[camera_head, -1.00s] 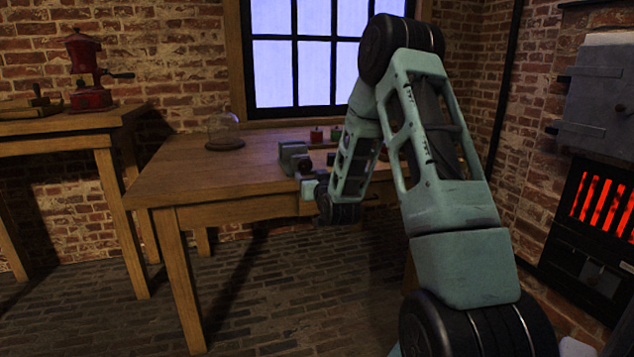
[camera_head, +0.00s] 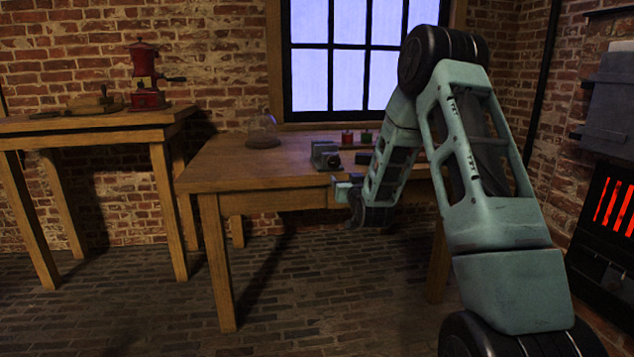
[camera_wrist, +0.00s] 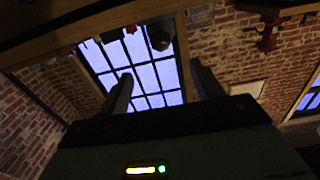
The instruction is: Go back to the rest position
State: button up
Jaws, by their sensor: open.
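My gripper (camera_head: 345,190) hangs at the front edge of the wooden table (camera_head: 235,172) in the head view, small and partly merged with my bent arm. The wrist view is tilted, with the table's dark underside or edge along the top.
On the table are a glass dome (camera_head: 262,134), a grey device (camera_head: 325,156), a red jar (camera_head: 347,138) and a green jar (camera_head: 366,138). A side table (camera_head: 95,124) with a red grinder (camera_head: 146,80) stands left. A glowing stove (camera_head: 612,205) is right. Floor in front is clear.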

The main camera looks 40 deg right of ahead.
jog(key=shift+a, duration=0.1)
jog(key=w+a+f+n+g+y, duration=0.2)
jog(key=a+n+y, duration=0.5)
jog(key=a, duration=2.1)
jog(key=s+a+g+y, duration=0.4)
jog(key=s+a, duration=0.3)
jog(key=a, duration=0.3)
jog(key=s+a+f+n+g, duration=0.2)
jog(key=s+a+n+g, duration=0.25)
jog(key=s+a, duration=0.75)
jog(key=s+n+g, duration=0.3)
jog(key=s+g, duration=0.2)
jog(key=s, duration=1.3)
notch_tip(320, 180, up, 28)
jog(key=h+p, duration=0.1)
jog(key=p, duration=2.6)
jog(key=shift+s+d, duration=0.15)
jog(key=shift+s, duration=0.15)
